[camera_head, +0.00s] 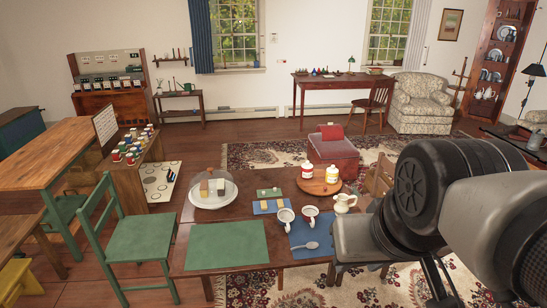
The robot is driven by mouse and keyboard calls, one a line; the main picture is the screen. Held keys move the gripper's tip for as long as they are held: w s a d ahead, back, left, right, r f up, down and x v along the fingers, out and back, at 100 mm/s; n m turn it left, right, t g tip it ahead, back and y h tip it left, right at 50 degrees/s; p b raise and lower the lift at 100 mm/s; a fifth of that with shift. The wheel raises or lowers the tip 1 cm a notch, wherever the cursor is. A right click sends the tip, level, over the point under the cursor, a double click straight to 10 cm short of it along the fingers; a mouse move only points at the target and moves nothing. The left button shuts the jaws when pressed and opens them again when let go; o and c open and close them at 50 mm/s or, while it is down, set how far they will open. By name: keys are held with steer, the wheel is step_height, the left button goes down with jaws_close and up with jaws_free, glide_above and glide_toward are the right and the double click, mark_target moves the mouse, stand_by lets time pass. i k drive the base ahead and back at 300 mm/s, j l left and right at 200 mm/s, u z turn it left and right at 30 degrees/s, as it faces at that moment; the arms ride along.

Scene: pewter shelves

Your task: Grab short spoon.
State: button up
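A short silver-grey spoon (306,246) lies on a blue mat (327,251) near the front right of the low wooden table (285,259). Its bowl points to the right. My arm comes in from the right edge, large and close to the camera. Dark, thin curved parts at its lower end look like my gripper (438,284), to the right of the spoon and apart from it in the picture. Its fingertips are cut off by the lower edge, so I cannot tell its opening.
Two mugs (285,216) (309,215) stand close behind the spoon. A cream jug (344,203), a round wooden tray (318,188) with two jars, and a glass dome (212,188) are also on the table. A green mat (226,245) lies bare at left.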

mark_target(310, 244)
steer(key=j+z, duration=0.25)
steer(key=j, duration=0.25)
steer(key=i, duration=0.4)
steer(key=i+l, duration=0.3)
steer(key=i, duration=0.15)
steer(key=i+l, duration=0.35)
steer(key=i+z, duration=0.05)
steer(key=i, duration=0.05)
